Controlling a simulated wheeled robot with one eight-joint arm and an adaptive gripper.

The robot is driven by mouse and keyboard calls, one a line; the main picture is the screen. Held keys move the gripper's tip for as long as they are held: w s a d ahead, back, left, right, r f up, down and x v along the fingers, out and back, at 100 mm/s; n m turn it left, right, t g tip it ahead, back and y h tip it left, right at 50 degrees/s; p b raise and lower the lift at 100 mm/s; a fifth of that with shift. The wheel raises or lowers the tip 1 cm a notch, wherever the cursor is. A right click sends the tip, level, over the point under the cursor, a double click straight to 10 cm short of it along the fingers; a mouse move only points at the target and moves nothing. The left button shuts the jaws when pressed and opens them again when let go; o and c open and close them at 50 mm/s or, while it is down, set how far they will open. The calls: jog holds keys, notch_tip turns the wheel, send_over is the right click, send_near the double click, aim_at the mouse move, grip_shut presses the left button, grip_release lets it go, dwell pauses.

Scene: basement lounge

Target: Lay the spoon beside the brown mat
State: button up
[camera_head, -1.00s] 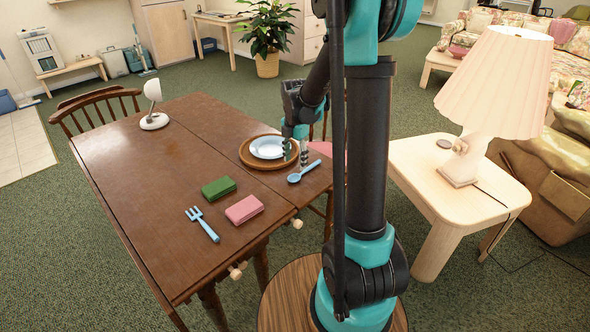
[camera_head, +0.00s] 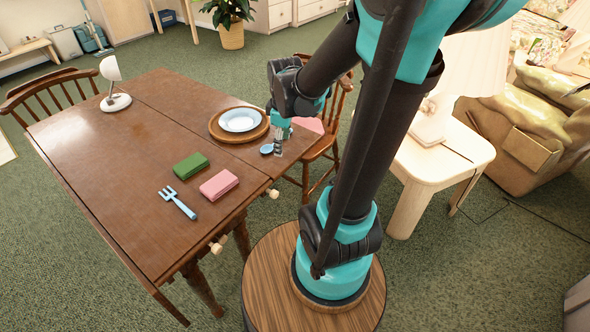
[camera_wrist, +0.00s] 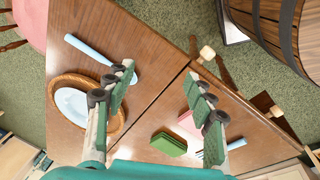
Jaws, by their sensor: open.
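In the wrist view the handle (camera_wrist: 88,48) is clear, but one finger partly covers the bowl end. The brown mat (camera_head: 217,134) bears a white-blue plate (camera_head: 240,120); both also show in the wrist view, mat rim (camera_wrist: 72,79). My gripper (camera_wrist: 158,76) is open with nothing between its fingers, close above the table; I cannot tell whether it touches the spoon.
A green block (camera_head: 191,167), a pink block (camera_head: 219,185) and a blue fork (camera_head: 178,203) lie nearer on the table. A white lamp (camera_head: 115,100) stands at the far left. A wooden chair (camera_head: 322,150) is by the right edge. The table's left half is mostly clear.

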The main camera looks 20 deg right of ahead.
jog(key=s+d+f+m+t, duration=0.1)
jog(key=s+f+m, duration=0.3)
jog(key=s+m, duration=0.6)
jog(key=shift+d+f+m+t, duration=0.2)
jog(key=shift+m+t, duration=0.2)
jog(key=shift+m, duration=0.3)
